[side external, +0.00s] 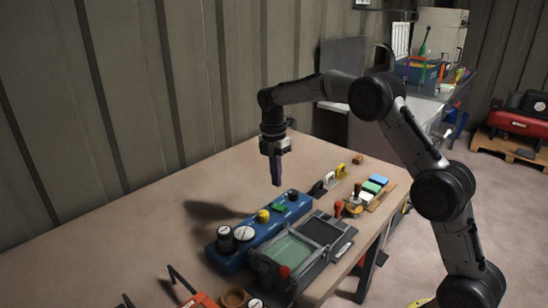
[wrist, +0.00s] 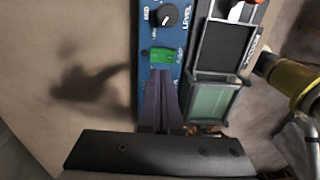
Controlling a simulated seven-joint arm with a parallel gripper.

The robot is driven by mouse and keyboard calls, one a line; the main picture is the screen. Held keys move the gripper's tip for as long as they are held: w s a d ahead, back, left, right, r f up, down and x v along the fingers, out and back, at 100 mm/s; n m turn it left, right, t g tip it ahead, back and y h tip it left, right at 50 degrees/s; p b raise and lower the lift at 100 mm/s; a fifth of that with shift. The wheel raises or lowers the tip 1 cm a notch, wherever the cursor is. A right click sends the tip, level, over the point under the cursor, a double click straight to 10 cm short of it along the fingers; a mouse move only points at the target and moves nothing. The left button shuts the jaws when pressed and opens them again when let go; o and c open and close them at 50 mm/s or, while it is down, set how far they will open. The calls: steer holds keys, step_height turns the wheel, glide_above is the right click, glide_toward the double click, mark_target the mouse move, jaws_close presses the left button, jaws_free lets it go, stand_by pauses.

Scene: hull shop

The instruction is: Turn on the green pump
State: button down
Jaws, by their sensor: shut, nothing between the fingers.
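A long blue control box (side external: 262,232) lies on the bench and also shows in the wrist view (wrist: 147,20). A green switch (side external: 279,208) sits on its top, next to a yellow knob (side external: 263,216). In the wrist view the green switch (wrist: 162,56) lies just beyond my fingertips, below a black dial (wrist: 166,16) marked LEVEL. Its label is too small to read, and I cannot tell its on or off position. My gripper (side external: 277,183) points down above the box, apart from it, with its fingers shut and empty. The fingers (wrist: 160,82) hide part of the box in the wrist view.
A dark frame with a green window (side external: 287,250) stands close beside the box; the window shows in the wrist view (wrist: 212,102). Stamps and coloured blocks (side external: 374,184) lie at the bench's right. Red-handled tools (side external: 198,300) lie in front. The bench left of the box is clear.

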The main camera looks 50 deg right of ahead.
step_height(320, 180, up, 7)
glide_above(284, 208)
steer(key=w, duration=0.4)
steer(key=shift+s+a, duration=0.1)
steer(key=shift+a, duration=0.05)
steer(key=shift+s+r+g, duration=0.15)
steer(key=shift+s+g, duration=0.25)
steer(key=shift+s, duration=0.25)
steer(key=f, duration=0.4)
steer(key=s+f, duration=0.1)
steer(key=f, duration=0.4)
steer(key=s+f, duration=0.1)
steer(key=f, duration=0.4)
